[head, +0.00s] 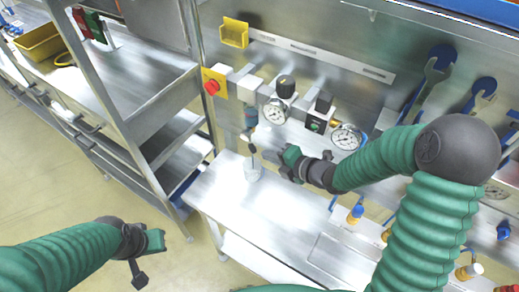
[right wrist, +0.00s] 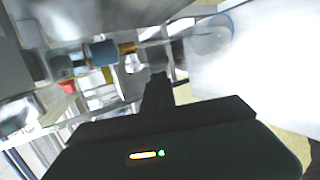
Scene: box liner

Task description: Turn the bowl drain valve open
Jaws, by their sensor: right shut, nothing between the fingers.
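In the head view, the filter bowl (head: 251,117) hangs below the line of air fittings on the wall panel. A small dark piece (head: 251,148), which looks like the drain valve, is beneath it, over a clear cup on the bench. My right gripper (head: 270,156) is shut and empty, just right of this piece; I cannot tell whether they touch. In the right wrist view the dark fingers (right wrist: 157,95) are together, with blurred fittings beyond; the valve is not clear there. My left gripper (head: 139,276) is low at the left, away from the bench, its jaws unclear.
The clear cup (head: 252,172) stands on the steel bench (head: 225,196). Two gauges (head: 275,112) and a red button (head: 211,87) are on the panel above. Blue-handled valves (head: 355,214) line the right side.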

